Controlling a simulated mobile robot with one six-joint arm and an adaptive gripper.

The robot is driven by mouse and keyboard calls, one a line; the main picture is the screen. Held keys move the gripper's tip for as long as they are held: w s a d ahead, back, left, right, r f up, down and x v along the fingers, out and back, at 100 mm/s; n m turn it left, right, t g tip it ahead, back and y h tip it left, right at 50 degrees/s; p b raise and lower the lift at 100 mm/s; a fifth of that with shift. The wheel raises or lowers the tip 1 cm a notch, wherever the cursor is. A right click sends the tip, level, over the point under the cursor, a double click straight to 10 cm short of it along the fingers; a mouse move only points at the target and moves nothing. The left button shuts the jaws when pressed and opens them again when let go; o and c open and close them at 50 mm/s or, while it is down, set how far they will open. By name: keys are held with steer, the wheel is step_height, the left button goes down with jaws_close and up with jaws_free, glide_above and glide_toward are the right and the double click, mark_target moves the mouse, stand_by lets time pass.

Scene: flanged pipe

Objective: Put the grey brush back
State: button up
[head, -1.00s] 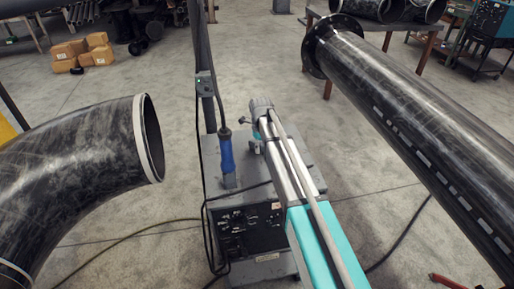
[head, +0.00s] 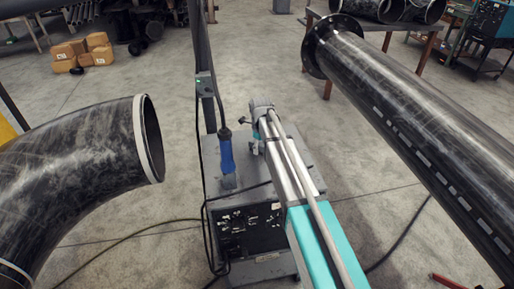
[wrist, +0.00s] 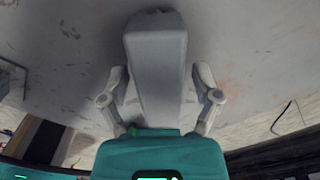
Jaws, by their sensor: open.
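In the wrist view a long grey block-like thing, which I take to be the grey brush (wrist: 157,60), stretches away between my fingers. Its far end has a ragged edge. My gripper (wrist: 161,84) is open, with one finger on each side of it and gaps visible between fingers and brush. A grey, marked surface lies beyond it. In the head view my gripper (head: 257,142) is mostly hidden behind my wrist, over the top of the grey machine cabinet (head: 213,160). I cannot make out the brush in that view.
A blue-handled tool (head: 227,156) stands upright on the cabinet, left of my gripper, beside a dark post (head: 200,60). A large black pipe elbow (head: 80,170) is at left. A long flanged pipe (head: 410,110) runs along the right. Cables lie on the floor.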

mark_target(261, 143)
step_height(261, 143, up, 12)
steer(key=p, duration=1.1)
steer(key=shift+p, duration=0.35)
stand_by(0.4)
steer(key=shift+w, duration=0.1)
steer(key=s+d+n, duration=0.5)
steer(key=d, duration=0.1)
steer(key=s+d+n, duration=0.5)
steer(key=s+d, duration=0.1)
steer(key=shift+s+n, duration=0.15)
steer(key=shift+n, duration=0.25)
steer(key=s+d+n, duration=0.9)
steer(key=s+n, duration=0.4)
steer(key=s, duration=0.1)
steer(key=shift+s+d, duration=0.25)
steer(key=shift+d, duration=0.05)
steer(key=shift+f, duration=0.1)
stand_by(1.0)
